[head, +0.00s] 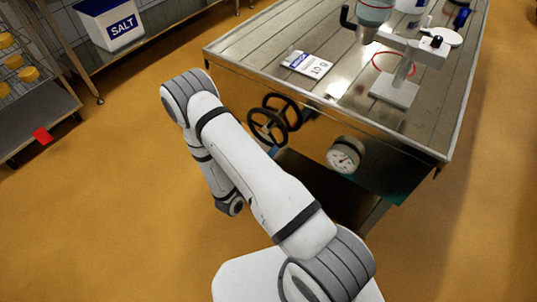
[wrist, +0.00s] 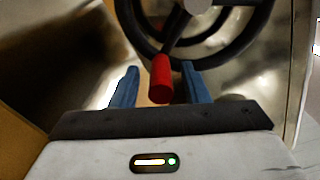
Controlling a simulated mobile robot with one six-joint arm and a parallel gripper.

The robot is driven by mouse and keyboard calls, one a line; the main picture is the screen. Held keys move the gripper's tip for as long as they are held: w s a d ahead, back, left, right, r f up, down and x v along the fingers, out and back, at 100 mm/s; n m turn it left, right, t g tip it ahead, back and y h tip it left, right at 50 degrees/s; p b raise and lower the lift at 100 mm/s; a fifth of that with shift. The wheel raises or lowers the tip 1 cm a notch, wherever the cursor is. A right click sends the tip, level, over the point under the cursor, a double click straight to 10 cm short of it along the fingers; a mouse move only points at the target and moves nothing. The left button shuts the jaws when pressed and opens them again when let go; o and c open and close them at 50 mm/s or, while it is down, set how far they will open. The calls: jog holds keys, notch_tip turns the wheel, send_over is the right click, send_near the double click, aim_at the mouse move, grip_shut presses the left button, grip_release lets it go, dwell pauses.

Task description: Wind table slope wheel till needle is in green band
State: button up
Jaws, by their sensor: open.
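The black slope wheel (head: 268,127) is on the table's near side in the head view, with a second black ring behind it that may be a reflection. In the wrist view the wheel (wrist: 250,40) fills the top, and its red handle (wrist: 160,80) points toward me. My gripper (wrist: 159,71) is open, its two blue fingers either side of the red handle; I cannot tell whether they touch it.
The steel table (head: 250,50) carries a printed card (head: 306,64) and a press stand (head: 395,90) near the right. A salt bin (head: 108,25) and a rack of yellow cheeses (head: 28,74) stand at the left. The orange floor left of my arm is clear.

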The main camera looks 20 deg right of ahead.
jog(key=v, duration=0.6)
jog(key=shift+s+a, duration=0.2)
dwell(0.4)
